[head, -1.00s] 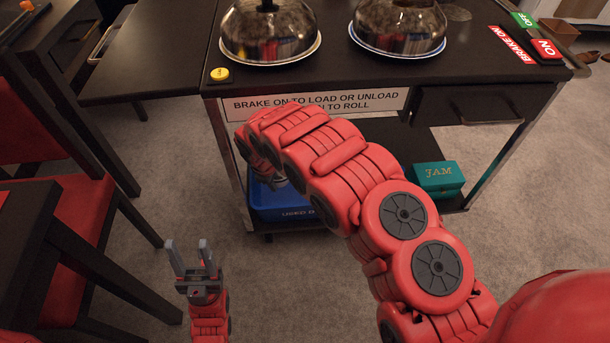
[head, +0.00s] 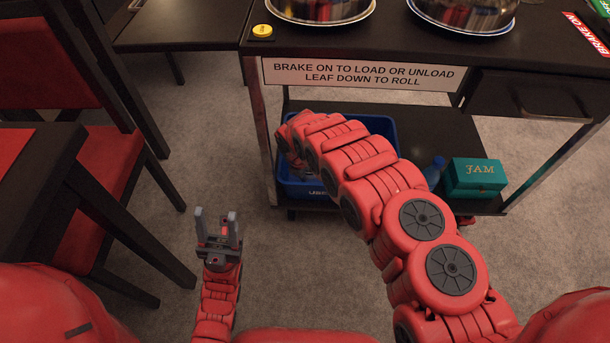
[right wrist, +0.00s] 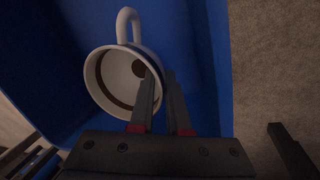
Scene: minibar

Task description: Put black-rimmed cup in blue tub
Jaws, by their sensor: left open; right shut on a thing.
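The blue tub (head: 379,128) stands on the trolley's lower shelf, partly hidden behind my right arm. In the right wrist view its blue wall (right wrist: 190,35) surrounds the cup. The cup (right wrist: 97,88) is pale with a dark band inside and a pale handle at the top; it lies tilted, its mouth facing the camera. My right gripper (right wrist: 161,80) is shut on the cup's rim, one finger on each side of the wall. I cannot tell whether the cup touches the tub's floor. My left gripper (head: 217,216) is open and empty, low over the carpet.
The trolley top (head: 395,40) overhangs the shelf, with a sign on its front edge. A teal JAM box (head: 474,178) and a blue bottle (head: 434,172) stand right of the tub. A red chair (head: 112,160) and dark table are at left. Carpet in front is clear.

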